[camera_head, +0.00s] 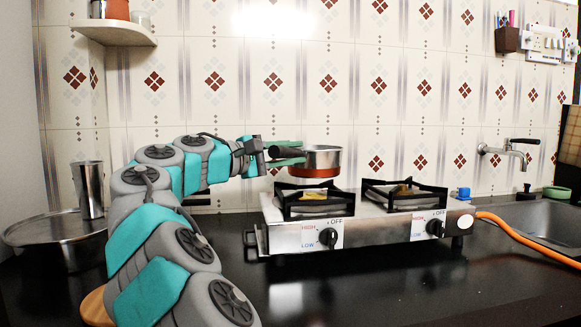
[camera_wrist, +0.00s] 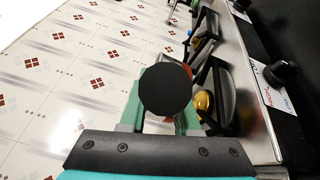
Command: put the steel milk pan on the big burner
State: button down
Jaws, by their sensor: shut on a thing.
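The steel milk pan (camera_head: 324,158), with an orange-brown band at its base, is held up over the left burner (camera_head: 312,196) of the stove. My gripper (camera_head: 288,153) is shut on the pan's black handle at its left side. In the wrist view the round handle end (camera_wrist: 166,90) sits between my green fingers and hides most of the pan. A gap shows between the pan and the burner's black support. The left burner has a brass head, which shows in the wrist view (camera_wrist: 203,102). The right burner (camera_head: 402,193) is empty. I cannot tell which burner is bigger.
A steel tumbler (camera_head: 89,190) stands on a lidded steel pot (camera_head: 55,235) at the left. An orange hose (camera_head: 525,240) leaves the stove's right side towards a sink (camera_head: 540,213). The tiled wall is close behind. The counter in front is clear.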

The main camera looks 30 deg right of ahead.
jog(key=shift+w+d, duration=0.15)
jog(key=shift+w, duration=0.45)
jog(key=shift+w+d, duration=0.15)
jog(key=shift+w, duration=0.4)
jog(key=shift+f, duration=1.8)
jog(key=c, duration=0.6)
grip_release()
jog(key=shift+f, duration=0.15)
jog(key=shift+c, duration=0.2)
jog(key=s+a, duration=0.2)
jog(key=a, duration=1)
